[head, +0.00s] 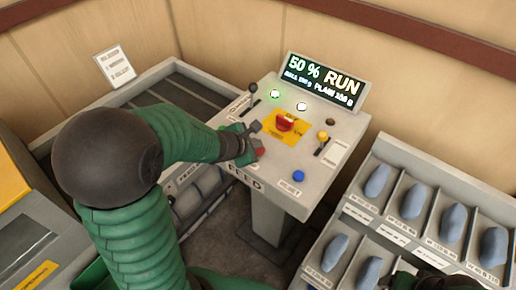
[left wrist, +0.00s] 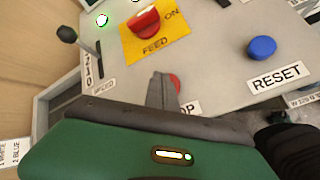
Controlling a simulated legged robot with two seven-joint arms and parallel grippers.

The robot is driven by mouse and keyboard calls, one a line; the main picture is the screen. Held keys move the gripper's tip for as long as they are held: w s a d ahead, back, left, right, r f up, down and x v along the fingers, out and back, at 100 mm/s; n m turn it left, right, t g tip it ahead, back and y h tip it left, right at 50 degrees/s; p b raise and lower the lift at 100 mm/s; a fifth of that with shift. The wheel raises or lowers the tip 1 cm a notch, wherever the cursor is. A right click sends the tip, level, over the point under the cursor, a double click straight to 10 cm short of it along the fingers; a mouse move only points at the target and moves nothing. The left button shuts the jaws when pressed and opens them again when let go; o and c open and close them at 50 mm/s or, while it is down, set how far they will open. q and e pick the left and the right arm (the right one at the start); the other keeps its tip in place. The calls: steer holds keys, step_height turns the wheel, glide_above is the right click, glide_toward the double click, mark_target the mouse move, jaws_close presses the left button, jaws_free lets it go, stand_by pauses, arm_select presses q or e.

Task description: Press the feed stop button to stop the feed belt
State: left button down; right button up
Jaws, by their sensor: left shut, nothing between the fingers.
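The feed control panel (head: 222,165) stands on a pedestal. Its red stop button (head: 259,153) is at the front left edge, partly hidden by my gripper. In the left wrist view the red button (left wrist: 175,84) shows behind the fingers, with a label ending in "OP". My left gripper (head: 254,142) is shut and empty, with its fingertips over or right beside the button. I cannot tell whether they touch it. The display (head: 322,82) reads "50 % RUN". My right gripper is not clearly seen.
A red rotary switch (head: 285,122) sits on a yellow plate, labelled FEED in the wrist view. A blue RESET button (head: 298,176), a black-knobbed lever (head: 253,88) and a yellow-knobbed lever (head: 322,136) are nearby. A rack (head: 391,151) with blue-grey pieces stands right.

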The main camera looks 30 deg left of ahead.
arm_select(q)
steer(key=shift+f+b, duration=0.3)
steer(key=shift+r, duration=0.15)
stand_by(0.4)
steer(key=shift+r+p, duration=0.8)
step_height(320, 180, up, 5)
steer(key=p, duration=0.4)
steer(key=shift+r, duration=0.1)
stand_by(0.4)
